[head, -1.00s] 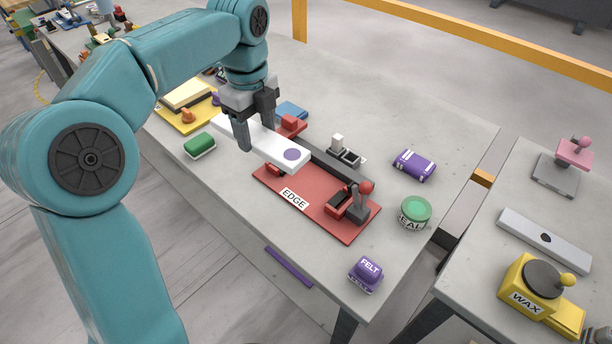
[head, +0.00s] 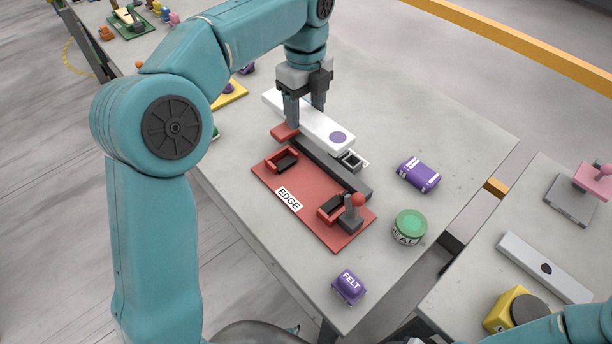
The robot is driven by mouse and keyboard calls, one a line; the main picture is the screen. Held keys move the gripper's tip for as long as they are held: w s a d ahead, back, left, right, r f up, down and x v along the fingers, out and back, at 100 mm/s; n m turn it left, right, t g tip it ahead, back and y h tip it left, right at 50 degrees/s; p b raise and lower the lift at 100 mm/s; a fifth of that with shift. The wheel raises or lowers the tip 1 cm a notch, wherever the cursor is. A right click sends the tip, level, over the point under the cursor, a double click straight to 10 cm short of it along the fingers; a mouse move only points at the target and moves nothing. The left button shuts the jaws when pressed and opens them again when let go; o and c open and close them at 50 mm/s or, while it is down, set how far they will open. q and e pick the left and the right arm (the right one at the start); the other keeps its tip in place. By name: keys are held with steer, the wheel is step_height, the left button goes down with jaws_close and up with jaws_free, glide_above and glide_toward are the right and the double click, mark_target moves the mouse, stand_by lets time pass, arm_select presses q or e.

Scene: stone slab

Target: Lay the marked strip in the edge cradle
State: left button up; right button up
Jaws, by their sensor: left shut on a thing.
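A white strip (head: 307,122) with a purple dot near its right end is held in my left gripper (head: 305,105), which is shut on it. The strip is above the far side of the red EDGE board (head: 298,205). The board carries two red cradle blocks with dark insides, one at the left (head: 282,160) and one at the right (head: 332,208), and a dark rail (head: 330,167) along its far side. A red-knobbed lever (head: 355,207) stands at its right end. My right gripper is not in view; only a bit of teal arm shows at the lower right.
A purple-and-white block (head: 418,174), a green-lidded tin (head: 408,227) and a purple FELT block (head: 348,287) sit right of the board. On the right table lie another white strip with a dark dot (head: 545,267), a yellow WAX device (head: 508,308) and a pink-topped stand (head: 574,195).

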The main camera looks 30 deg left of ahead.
arm_select(q)
steer(key=f, duration=0.1)
steer(key=s+d+f, duration=0.1)
steer(key=shift+f+b, duration=0.3)
steer(key=shift+b, duration=0.05)
steer(key=f, duration=1.7)
steer(key=shift+w+a, duration=0.15)
steer(key=shift+w, duration=0.1)
steer(key=shift+f+b, duration=0.1)
steer(key=shift+b, duration=0.2)
steer(key=o, duration=1.4)
step_height(320, 180, up, 12)
steer(key=shift+s, duration=0.15)
